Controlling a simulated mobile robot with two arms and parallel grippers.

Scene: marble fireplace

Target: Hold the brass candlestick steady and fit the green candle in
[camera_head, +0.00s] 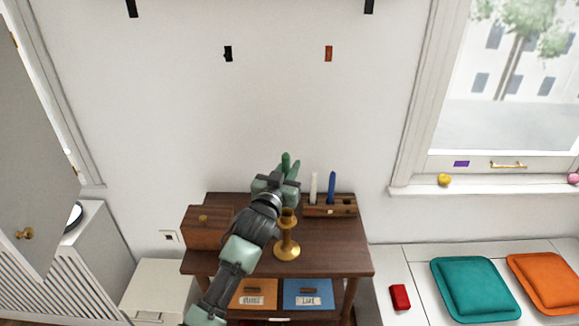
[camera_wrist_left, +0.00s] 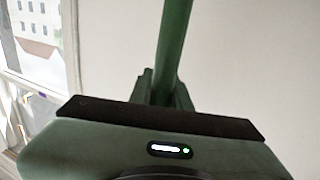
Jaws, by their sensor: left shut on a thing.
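The green candle (camera_head: 286,161) is held in my left gripper (camera_head: 289,174), and its upper end sticks up past the fingers. The candle also shows in the left wrist view (camera_wrist_left: 174,45), rising from between the fingers (camera_wrist_left: 165,88). The candle's lower end is hidden in the head view. The brass candlestick (camera_head: 287,249) stands upright on the dark wooden table, and its cup looks empty. My left gripper appears above and behind the candlestick, apart from it. No gripper touches the candlestick. My right gripper is in neither view.
A wooden rack (camera_head: 345,210) with a white candle (camera_head: 313,187) and a blue candle (camera_head: 332,186) stands at the table's back right. A wooden box (camera_head: 205,230) is at the left. The tabletop (camera_head: 335,250) right of the candlestick is clear. A bench with cushions (camera_head: 475,288) lies at right.

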